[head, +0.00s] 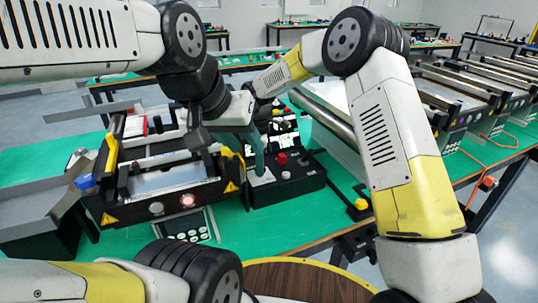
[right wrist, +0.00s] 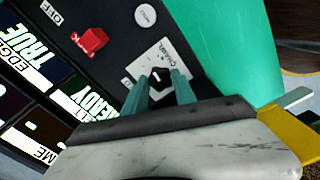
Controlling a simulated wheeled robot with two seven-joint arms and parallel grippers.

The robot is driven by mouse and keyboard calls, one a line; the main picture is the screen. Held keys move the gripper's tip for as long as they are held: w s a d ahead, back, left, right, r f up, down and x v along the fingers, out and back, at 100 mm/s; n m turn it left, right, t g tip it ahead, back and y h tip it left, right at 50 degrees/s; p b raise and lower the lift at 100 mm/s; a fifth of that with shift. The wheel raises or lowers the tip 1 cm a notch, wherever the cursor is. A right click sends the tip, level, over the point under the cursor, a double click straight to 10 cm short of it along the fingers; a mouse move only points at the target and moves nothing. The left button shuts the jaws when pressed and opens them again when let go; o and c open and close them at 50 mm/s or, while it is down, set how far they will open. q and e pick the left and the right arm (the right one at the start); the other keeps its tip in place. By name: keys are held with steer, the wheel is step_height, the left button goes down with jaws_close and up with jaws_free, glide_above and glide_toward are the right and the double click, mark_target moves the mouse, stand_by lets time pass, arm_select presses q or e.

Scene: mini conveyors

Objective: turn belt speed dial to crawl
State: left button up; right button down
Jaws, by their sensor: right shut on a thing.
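The belt speed dial (right wrist: 160,78) is a small black knob on a white label plate with partly readable lettering. It sits on a black control box (head: 303,185) beside the mini conveyor. My right gripper (right wrist: 162,74) has its two teal fingers on either side of the knob and is shut on it. In the head view my right gripper (head: 257,165) reaches down to the white plate, and its fingers hide the knob. My left gripper (head: 205,138) hangs over the conveyor, left of the right one. Its fingertips are not clear.
The box also has a red switch (right wrist: 90,40) next to an OFF label and a round white button (right wrist: 145,15). The mini conveyor (head: 150,205) with a lit red button stands left of the box. Green table top is bare in front of the box.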

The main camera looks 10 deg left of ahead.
steer(key=m, duration=0.4)
steer(key=shift+m, duration=1.8)
steer(key=c, duration=1)
jaws_free()
steer(key=shift+r, duration=3.9)
